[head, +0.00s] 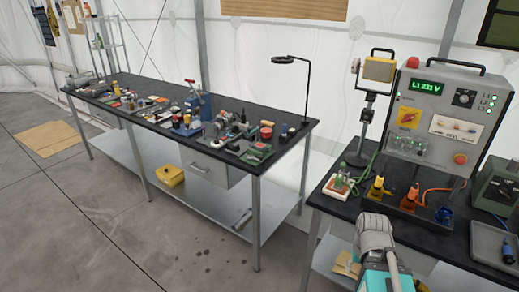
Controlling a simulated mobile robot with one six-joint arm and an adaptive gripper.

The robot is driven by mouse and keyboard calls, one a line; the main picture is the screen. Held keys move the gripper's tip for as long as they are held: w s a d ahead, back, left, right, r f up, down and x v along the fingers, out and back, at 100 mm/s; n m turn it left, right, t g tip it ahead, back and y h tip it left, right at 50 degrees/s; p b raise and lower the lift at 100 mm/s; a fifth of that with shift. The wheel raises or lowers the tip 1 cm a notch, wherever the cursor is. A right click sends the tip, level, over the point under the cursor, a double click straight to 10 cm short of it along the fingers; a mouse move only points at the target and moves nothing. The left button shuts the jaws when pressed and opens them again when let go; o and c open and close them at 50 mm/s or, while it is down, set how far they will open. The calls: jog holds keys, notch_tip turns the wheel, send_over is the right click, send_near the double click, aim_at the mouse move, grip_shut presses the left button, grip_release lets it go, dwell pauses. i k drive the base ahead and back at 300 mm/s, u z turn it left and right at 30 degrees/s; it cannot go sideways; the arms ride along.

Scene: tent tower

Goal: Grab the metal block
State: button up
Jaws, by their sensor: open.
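I cannot single out the metal block; the items on the long black-topped workbench (282,123) are small and crowded. A grey machine-like thing with round parts (222,126) sits toward its near end, with a dark green and grey item (257,152) in front of it. A blue upright tool (204,103) stands behind them. A grey and turquoise part of my arm shows at the bottom right, in front of the second bench. My gripper's fingers are not in the picture.
A second black bench (330,203) at the right holds a grey control box (447,118), a lamp, coloured connectors and a grey tray (493,243). A yellow bin (170,176) sits on the long bench's lower shelf. The concrete floor (120,240) at front left is clear.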

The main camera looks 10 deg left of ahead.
aim_at(261, 147)
jog(key=z, duration=0.05)
jog(key=i, duration=1)
jog(key=u, duration=0.05)
